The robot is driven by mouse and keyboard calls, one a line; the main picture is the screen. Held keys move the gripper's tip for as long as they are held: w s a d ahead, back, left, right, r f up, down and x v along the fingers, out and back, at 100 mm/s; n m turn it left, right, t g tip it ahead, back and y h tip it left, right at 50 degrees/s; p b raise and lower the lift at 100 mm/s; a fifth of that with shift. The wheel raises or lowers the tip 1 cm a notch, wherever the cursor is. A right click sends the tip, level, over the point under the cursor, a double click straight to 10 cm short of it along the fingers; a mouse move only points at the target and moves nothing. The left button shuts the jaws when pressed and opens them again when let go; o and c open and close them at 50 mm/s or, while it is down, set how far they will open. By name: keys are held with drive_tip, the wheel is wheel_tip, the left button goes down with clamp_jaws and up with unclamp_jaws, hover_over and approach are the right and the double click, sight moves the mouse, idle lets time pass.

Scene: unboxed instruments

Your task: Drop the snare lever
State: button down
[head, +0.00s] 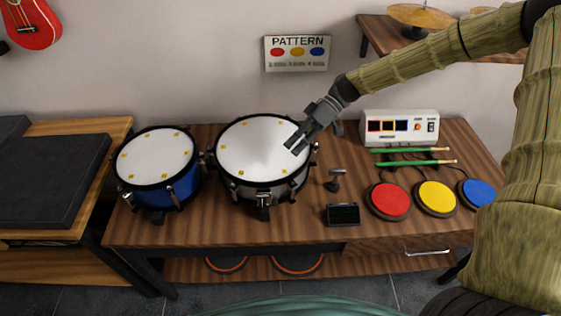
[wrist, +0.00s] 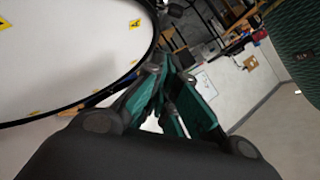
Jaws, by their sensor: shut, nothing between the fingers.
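The snare drum (head: 255,150) has a white head with yellow marks, a black rim and a silver shell. It stands upright on the wooden table. In the wrist view its white head (wrist: 65,55) and dark rim fill the upper left. My gripper (head: 294,148) is over the right part of the drum in the head view, with its fingers pointing down and left. In the wrist view my gripper (wrist: 165,75) has its fingers together and empty, beside the rim. I cannot clearly make out the snare lever; part of the drum's right side is hidden by my gripper.
A blue drum (head: 157,165) stands to the left. A small dark stand with a grey top (head: 336,179) and a black box (head: 343,214) are to the right. Red (head: 388,201), yellow and blue pads, green sticks (head: 413,163) and a white control box (head: 400,127) lie farther right.

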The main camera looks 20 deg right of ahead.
drive_tip(key=s+a, duration=0.1)
drive_tip(key=s+a+p, duration=0.1)
drive_tip(key=shift+s+a+f, duration=0.15)
drive_tip(key=shift+s+f, duration=0.1)
drive_tip(key=shift+s, duration=0.05)
drive_tip(key=p, duration=0.2)
hover_over(275, 185)
drive_tip(key=f, duration=0.3)
drive_tip(key=shift+w+d+f, duration=0.2)
drive_tip(key=shift+w+f, duration=0.1)
drive_tip(key=shift+w, duration=0.05)
drive_tip(key=shift+s+a+f+p, duration=0.2)
drive_tip(key=shift+s+f+p, duration=0.25)
drive_tip(key=shift+s+f, duration=0.3)
drive_tip(key=shift+s+a+f+p, duration=0.2)
drive_tip(key=shift+s+f+p, duration=0.25)
drive_tip(key=shift+f, duration=0.35)
drive_tip(key=shift+f+t+b, duration=0.1)
drive_tip(key=shift+t+b, duration=0.2)
drive_tip(key=shift+b, duration=0.05)
